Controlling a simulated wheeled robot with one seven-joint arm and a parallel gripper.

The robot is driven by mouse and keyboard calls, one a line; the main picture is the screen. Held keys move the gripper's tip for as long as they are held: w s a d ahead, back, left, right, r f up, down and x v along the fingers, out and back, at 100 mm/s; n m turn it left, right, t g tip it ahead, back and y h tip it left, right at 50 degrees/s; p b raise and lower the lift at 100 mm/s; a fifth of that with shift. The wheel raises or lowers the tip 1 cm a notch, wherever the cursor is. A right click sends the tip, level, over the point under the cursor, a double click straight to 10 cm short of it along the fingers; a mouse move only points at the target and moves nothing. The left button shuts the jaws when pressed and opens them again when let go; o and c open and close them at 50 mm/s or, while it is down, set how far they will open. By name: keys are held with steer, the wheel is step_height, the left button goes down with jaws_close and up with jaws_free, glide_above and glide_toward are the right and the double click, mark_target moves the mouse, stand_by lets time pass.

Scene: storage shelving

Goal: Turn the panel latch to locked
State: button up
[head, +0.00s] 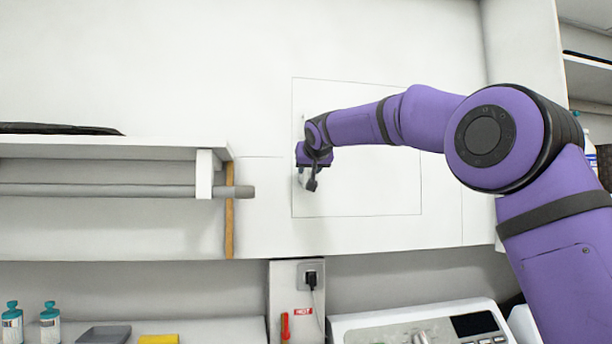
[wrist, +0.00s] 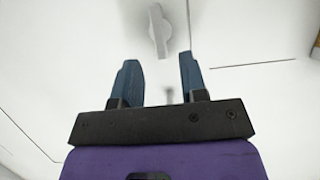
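The panel (head: 395,185) is a thin square outline on the white wall in the head view. The latch (wrist: 159,31) is a pale grey handle on the white surface in the wrist view, lengthwise nearly up and down the picture with a slight tilt. In the head view my gripper and wrist hide most or all of it, near the panel's left edge. My gripper (wrist: 160,72) is open, its two dark blue-grey fingers apart with nothing held between them. The latch shows beyond the fingertips, between them in the picture; I see no contact. In the head view my gripper (head: 309,180) points down the panel's left side.
A shelf (head: 100,147) with a grey rod (head: 120,190) under it juts out left of the panel. Below stand teal-capped bottles (head: 12,325), a yellow item (head: 158,339), a socket with plug (head: 311,277) and a white machine (head: 425,322). The wall above the panel is clear.

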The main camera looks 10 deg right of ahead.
mark_target(306, 175)
steer(key=shift+x, duration=2.6)
jaws_close()
